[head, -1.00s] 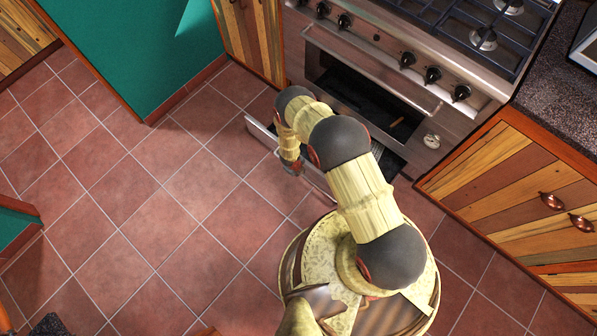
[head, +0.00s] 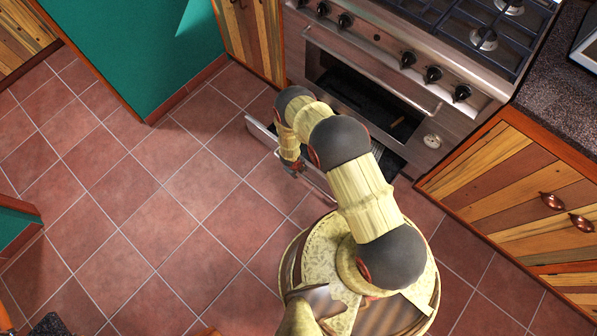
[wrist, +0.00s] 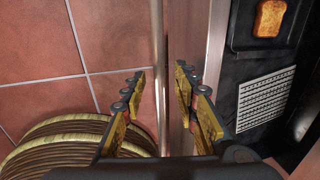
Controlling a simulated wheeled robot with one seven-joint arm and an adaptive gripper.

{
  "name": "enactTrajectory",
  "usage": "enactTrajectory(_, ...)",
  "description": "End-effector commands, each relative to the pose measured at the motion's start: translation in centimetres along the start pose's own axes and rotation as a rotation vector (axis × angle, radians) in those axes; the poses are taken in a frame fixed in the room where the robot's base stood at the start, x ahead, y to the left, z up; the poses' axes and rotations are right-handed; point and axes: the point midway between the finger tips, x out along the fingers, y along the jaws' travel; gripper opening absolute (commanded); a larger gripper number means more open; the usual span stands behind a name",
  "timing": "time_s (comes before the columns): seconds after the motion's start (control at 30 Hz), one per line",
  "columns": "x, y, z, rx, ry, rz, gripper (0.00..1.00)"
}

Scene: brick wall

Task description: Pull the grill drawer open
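The grill drawer (head: 258,127) is the low drawer of the steel stove and stands pulled out over the tiles; my arm hides much of it in the head view. In the wrist view its long bar handle (wrist: 158,40) runs up the middle, beside the drawer's steel front edge (wrist: 217,45). My gripper (wrist: 160,75) is open, with its two yellow-padded fingers apart on either side of the handle. I see no firm contact with the bar. In the head view my gripper (head: 293,168) is low by the drawer front, partly hidden.
Inside the drawer are a slice of toast (wrist: 270,18) and a pale slotted grid (wrist: 265,100). The stove's oven handle (head: 370,66) is above. Wooden cabinets (head: 510,190) stand to the right, a green wall (head: 150,50) to the left. The tiled floor (head: 130,210) at left is clear.

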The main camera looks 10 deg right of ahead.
Motion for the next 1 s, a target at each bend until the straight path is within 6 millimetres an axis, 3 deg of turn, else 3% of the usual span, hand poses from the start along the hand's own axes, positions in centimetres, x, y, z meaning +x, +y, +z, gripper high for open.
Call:
enactTrajectory(0.27, -2.2, -0.1, 0.2, -0.001, -0.002, -0.001, 0.3)
enactTrajectory(0.8, -10.4, 0.0, 0.1, -0.001, -0.001, 0.0, 0.3)
enactTrajectory(1.0, -11.8, 0.1, 0.0, -0.001, 0.001, 0.0, 0.3)
